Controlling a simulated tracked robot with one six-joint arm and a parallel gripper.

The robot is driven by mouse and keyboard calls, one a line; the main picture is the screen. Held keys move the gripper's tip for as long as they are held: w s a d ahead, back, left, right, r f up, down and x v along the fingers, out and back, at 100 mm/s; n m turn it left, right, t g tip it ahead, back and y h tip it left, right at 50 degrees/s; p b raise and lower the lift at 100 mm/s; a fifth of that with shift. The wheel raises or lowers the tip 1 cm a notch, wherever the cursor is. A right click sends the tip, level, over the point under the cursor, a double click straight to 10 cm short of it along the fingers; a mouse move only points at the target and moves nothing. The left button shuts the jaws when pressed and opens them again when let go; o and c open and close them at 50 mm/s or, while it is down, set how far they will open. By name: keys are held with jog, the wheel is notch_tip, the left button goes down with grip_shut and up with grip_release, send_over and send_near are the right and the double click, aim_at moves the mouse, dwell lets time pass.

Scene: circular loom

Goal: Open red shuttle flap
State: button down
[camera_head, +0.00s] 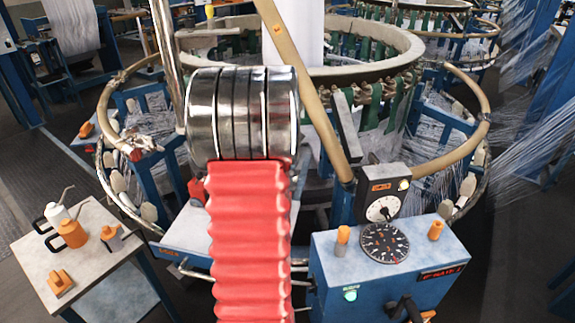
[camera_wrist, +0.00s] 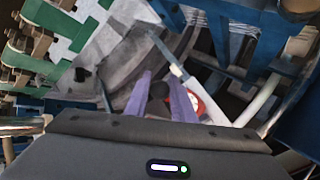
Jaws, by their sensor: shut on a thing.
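In the wrist view my gripper (camera_wrist: 160,77) shows as two pale purple fingers reaching into the loom. They are shut on a small dark knob-like piece (camera_wrist: 158,91) between them. A red and white rounded part (camera_wrist: 196,103) shows just right of the right finger, partly hidden by it. I cannot tell whether it is the red shuttle, nor make out the flap's edge or angle. In the head view my arm hides the gripper and the place it works at.
The loom's ring (camera_head: 390,48) with green straps surrounds the work area. A tan rail (camera_head: 300,85) slants down beside my arm. A blue control box (camera_head: 385,270) with dials stands front right. A small table (camera_head: 95,255) with bottles stands front left. Blue posts (camera_wrist: 205,35) crowd the wrist view.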

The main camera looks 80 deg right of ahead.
jog(key=shift+s+a+f, duration=0.1)
jog(key=shift+a+f, duration=0.15)
jog(key=shift+f, duration=0.4)
jog(key=c, duration=1.5)
grip_release()
jog(key=v, duration=1.2)
jog(key=shift+d+r, duration=0.15)
jog(key=shift+r, duration=0.3)
jog(key=shift+v, duration=0.8)
